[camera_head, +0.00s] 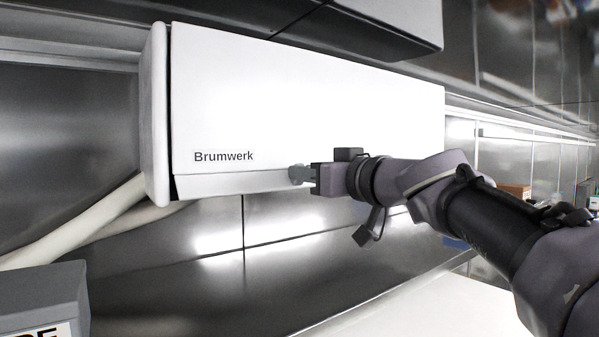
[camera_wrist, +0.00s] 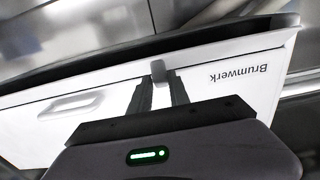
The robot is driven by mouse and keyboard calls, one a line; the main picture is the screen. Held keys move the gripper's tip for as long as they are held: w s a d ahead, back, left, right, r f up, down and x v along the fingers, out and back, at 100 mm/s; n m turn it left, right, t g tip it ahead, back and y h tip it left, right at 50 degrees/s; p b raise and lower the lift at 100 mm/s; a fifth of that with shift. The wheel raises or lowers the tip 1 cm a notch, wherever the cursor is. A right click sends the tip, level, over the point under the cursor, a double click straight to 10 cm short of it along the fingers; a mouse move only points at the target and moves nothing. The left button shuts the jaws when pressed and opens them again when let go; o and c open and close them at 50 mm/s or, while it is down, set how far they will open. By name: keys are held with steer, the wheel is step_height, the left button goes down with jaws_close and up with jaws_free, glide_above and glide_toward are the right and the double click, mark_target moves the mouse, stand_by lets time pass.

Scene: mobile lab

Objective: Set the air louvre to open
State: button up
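The white Brumwerk air unit (camera_head: 305,105) hangs on the metal wall. Its louvre (camera_head: 235,184) is the white strip along the lower front edge, close to the front panel. A small grey tab (camera_wrist: 158,71) stands on the louvre's edge in the wrist view. My gripper (camera_head: 300,174) is at the lower edge, right of the lettering. In the wrist view my gripper's fingers (camera_wrist: 160,82) are close together, one on each side of the tab, and appear shut on it.
A white box (camera_head: 395,22) hangs above the unit at the right. A pale hose (camera_head: 75,225) runs below it at the left, near a grey box (camera_head: 40,295). A white worktop (camera_head: 425,310) lies below. The space just under the unit is clear.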

jaws_close()
step_height(320, 180, up, 2)
steer(key=g+h+p, duration=0.1)
steer(key=p, duration=0.4)
steer(key=shift+a+r+g+p, duration=0.1)
steer(key=shift+r+g+p, duration=0.05)
steer(key=shift+g+p, duration=0.25)
steer(key=shift+w+f+g+h+p, duration=0.1)
steer(key=shift+f+g+h+p, duration=0.15)
steer(key=shift+g+h+p, duration=0.2)
steer(key=shift+o, duration=2.2)
jaws_free()
steer(key=shift+o, duration=0.6)
steer(key=shift+w+a, duration=0.15)
